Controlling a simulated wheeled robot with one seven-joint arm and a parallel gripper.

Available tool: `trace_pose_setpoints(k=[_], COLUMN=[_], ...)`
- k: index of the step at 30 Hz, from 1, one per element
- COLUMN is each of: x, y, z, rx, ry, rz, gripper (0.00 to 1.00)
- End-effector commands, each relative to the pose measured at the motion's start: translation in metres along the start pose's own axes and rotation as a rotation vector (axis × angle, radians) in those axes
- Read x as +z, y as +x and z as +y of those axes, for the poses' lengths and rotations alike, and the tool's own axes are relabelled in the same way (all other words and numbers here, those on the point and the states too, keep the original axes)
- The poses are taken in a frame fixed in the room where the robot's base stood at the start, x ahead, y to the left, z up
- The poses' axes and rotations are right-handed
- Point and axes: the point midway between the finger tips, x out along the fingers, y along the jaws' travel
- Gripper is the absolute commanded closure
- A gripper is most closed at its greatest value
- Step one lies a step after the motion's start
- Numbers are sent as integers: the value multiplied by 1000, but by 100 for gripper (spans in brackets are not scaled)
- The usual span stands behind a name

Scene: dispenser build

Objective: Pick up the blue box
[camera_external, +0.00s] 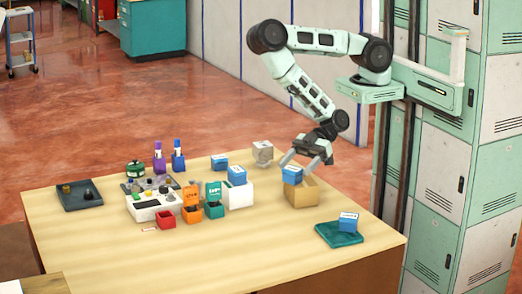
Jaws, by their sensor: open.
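Several small blue boxes with white sides stand on the wooden table. One blue box (292,175) sits on or in the open tan carton (303,196) at the right of the group. Another blue box (348,222) rests on the dark teal mat (335,236) near the right corner. A third blue box (236,175) sits at the top of a white holder (240,196), and one more blue box (219,162) is behind it. My gripper (306,162) is open, pointing down just above and behind the box at the tan carton. I cannot tell whether it touches that box.
A white machine (153,206), a red bin (166,220), an orange dispenser (192,205) and a teal dispenser (213,200) crowd the table's middle. A pale grey block (262,153) stands behind. A dark tray (79,196) lies at left. The table's front is clear.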

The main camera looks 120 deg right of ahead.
Motion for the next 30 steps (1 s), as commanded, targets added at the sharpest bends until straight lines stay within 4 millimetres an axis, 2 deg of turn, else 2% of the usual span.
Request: trace_pose_setpoints(k=[1, 5, 6, 9, 19, 20, 24, 25, 27, 30], x=[5, 5, -1, -2, 0, 0, 0, 0, 0, 0], y=[9, 23, 26, 38, 45, 45, 45, 45, 45, 45], z=[1, 1, 1, 0, 0, 0, 0, 0, 0, 0], rx=[3, 2, 3, 2, 0, 0, 0, 1, 1, 1], ry=[-1, -1, 0, 0, -1, -1, -1, -1, -1, -1], rz=[5, 4, 2, 1, -1, -1, -1, -1, 0, 0], gripper=[29, 29, 29, 29, 29, 35, 74, 80, 84, 84])
